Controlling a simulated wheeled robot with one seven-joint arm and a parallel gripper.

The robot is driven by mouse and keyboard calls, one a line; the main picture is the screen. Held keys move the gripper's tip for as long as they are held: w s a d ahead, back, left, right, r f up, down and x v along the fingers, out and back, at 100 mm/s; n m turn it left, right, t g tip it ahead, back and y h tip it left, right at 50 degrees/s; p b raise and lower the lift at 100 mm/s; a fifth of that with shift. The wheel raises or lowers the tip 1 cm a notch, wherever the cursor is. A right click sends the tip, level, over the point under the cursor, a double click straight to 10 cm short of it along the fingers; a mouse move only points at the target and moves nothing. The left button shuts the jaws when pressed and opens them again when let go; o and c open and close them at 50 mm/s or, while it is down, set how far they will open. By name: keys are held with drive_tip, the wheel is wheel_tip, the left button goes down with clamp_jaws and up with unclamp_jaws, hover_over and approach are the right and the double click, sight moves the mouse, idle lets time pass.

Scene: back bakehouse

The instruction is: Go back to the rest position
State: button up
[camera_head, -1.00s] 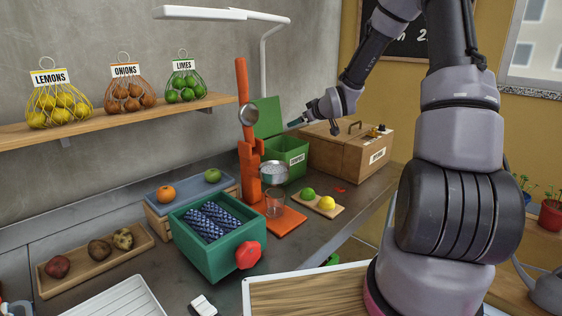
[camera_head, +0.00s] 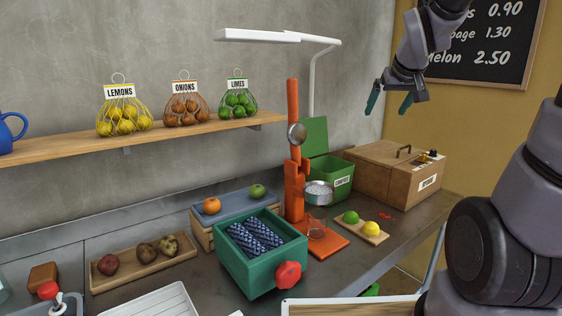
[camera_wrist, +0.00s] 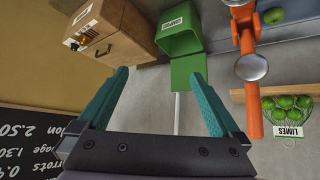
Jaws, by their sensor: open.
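My gripper (camera_head: 389,101) is open and empty, raised in the air at the upper right, in front of the wall and above the wooden box. Its two teal fingers stand apart in the wrist view (camera_wrist: 160,100), with nothing between them but the background. The arm comes in from the right side of the head view. No held object shows.
On the counter stand a wooden box (camera_head: 375,178), a green compost bin (camera_head: 328,182), an orange press (camera_head: 294,150), a green drawer box (camera_head: 262,282) with blue cloth, and a board (camera_head: 376,238) with a lime and lemon. A chalkboard (camera_head: 500,75) hangs behind the gripper.

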drive_tip(key=s+a+r+m+y, duration=0.1)
drive_tip(key=s+m, duration=0.1)
drive_tip(key=s, duration=0.7)
drive_tip(key=s+a+r+m+g+y, duration=0.1)
drive_tip(key=s+r+m, duration=0.1)
drive_tip(key=s, duration=0.7)
drive_tip(key=shift+a+r+g+y, duration=0.15)
drive_tip(key=shift+a+g+y, duration=0.15)
drive_tip(key=shift+w, duration=0.1)
